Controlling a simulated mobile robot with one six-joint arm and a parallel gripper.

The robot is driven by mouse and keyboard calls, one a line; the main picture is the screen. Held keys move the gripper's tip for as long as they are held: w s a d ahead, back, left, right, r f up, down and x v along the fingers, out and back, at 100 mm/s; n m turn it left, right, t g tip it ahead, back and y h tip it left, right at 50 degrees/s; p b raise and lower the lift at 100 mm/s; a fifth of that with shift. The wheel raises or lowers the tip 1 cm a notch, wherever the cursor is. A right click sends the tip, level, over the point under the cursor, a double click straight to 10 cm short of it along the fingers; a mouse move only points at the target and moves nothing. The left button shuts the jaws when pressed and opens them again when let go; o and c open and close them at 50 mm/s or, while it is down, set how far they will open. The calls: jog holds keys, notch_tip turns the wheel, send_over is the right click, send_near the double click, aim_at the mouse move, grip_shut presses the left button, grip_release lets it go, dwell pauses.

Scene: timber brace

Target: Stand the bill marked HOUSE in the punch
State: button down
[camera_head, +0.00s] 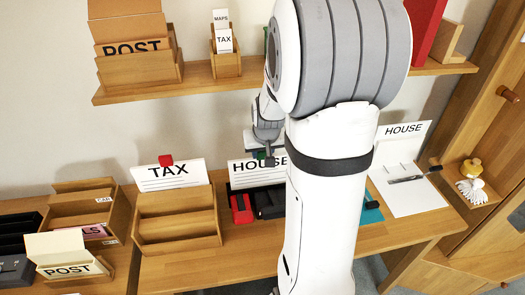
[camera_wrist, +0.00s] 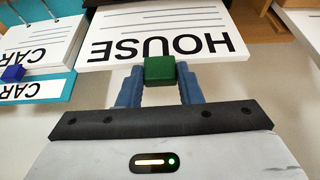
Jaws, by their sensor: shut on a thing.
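The bill marked HOUSE (camera_head: 250,173) is a white card with black print, standing upright above the desk. It also shows in the wrist view (camera_wrist: 160,20), with its lettering upside down. A green block (camera_wrist: 159,70) is at its top edge. My gripper (camera_head: 264,150) is shut on this block, and its blue fingers (camera_wrist: 159,85) press both sides. Low black and red objects (camera_head: 241,208) sit on the desk in front of the bill's lower edge. I cannot tell which is the punch, or whether the bill is in it. My arm hides the bill's right part.
A TAX card (camera_head: 170,176) with a red block stands in a wooden tray (camera_head: 178,225) to the left. A shelf (camera_head: 190,84) runs above. Cards marked CAR (camera_wrist: 40,45) show beside the bill.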

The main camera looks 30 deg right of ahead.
jog(key=shift+f+b, duration=1.25)
jog(key=shift+f, duration=0.25)
jog(key=shift+c, duration=2.3)
grip_release()
notch_tip(320, 180, up, 8)
jog(key=p, duration=0.5)
send_over(263, 161)
jog(key=shift+s+a, duration=0.2)
jog(key=shift+s, duration=0.15)
